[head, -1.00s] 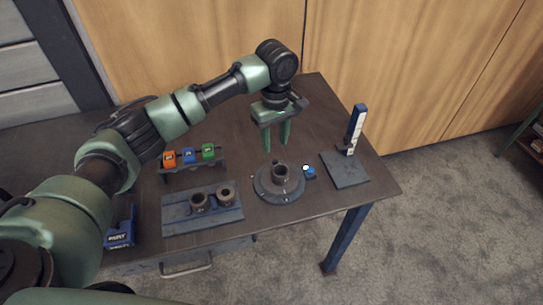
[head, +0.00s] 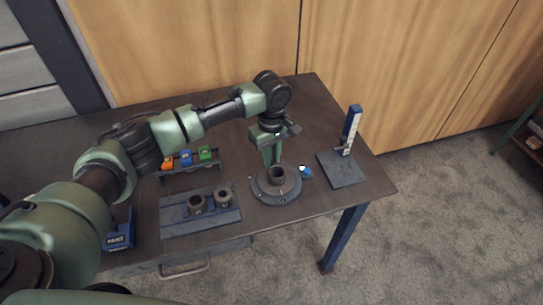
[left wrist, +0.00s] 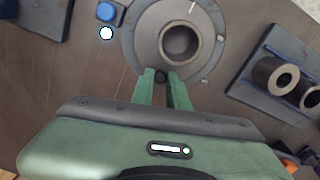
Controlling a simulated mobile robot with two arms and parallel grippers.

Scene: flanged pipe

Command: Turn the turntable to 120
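The turntable (head: 262,192) is a round dark grey disc with an upright pipe stub (head: 278,175) at its middle. It also shows in the left wrist view (left wrist: 207,60), with a white mark near its far rim. A small dark knob (left wrist: 162,77) sits at the near rim. My left gripper (head: 271,163) points down behind the pipe stub. In the left wrist view my left gripper (left wrist: 163,78) has its green fingers close together, one on each side of the knob, seemingly touching it. The angle reading is not legible. My right gripper is out of view.
A plate with a blue upright post (head: 352,128) stands farther right. A plate with two pipe pieces (head: 178,222) lies left, with a rack of coloured blocks (head: 186,157) behind it.

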